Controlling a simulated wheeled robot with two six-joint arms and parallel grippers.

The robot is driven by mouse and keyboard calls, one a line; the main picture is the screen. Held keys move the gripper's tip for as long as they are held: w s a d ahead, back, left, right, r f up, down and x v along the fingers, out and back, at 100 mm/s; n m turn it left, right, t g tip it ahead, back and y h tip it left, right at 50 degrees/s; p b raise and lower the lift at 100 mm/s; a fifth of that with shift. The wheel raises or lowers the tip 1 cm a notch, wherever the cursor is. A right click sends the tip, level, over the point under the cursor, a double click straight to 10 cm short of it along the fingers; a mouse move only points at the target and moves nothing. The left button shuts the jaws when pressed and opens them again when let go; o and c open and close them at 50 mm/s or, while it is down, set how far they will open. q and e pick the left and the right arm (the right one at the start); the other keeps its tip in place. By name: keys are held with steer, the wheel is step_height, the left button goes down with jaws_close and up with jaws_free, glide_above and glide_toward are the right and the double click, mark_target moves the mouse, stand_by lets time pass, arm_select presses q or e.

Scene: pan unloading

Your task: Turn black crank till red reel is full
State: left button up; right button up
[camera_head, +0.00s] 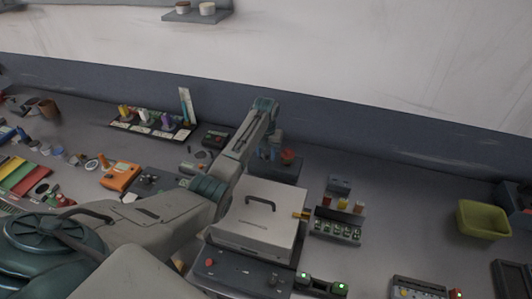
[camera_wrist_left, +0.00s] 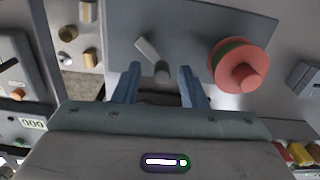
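The red reel (camera_wrist_left: 240,65) stands on a grey base plate (camera_wrist_left: 203,20) and has a green band around its middle. The reel also shows small in the head view (camera_head: 288,155), just right of my left gripper (camera_head: 270,147). A crank (camera_wrist_left: 147,48) with a light grey arm and a dark knob sits left of the reel in the wrist view. My left gripper (camera_wrist_left: 160,72) points down at the plate with its blue fingers apart. The knob appears between the fingertips, but contact is not visible. My right gripper is not in view.
A grey case with a handle (camera_head: 254,220) stands in front of the reel's base. A small rack with coloured pieces (camera_head: 337,224) is to its right, and a yellow-green bin (camera_head: 483,220) is further right. The bench between rack and bin is mostly clear.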

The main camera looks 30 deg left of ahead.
arm_select(q)
step_height(320, 180, up, 11)
steer(key=b, duration=0.4)
steer(key=shift+f, duration=0.1)
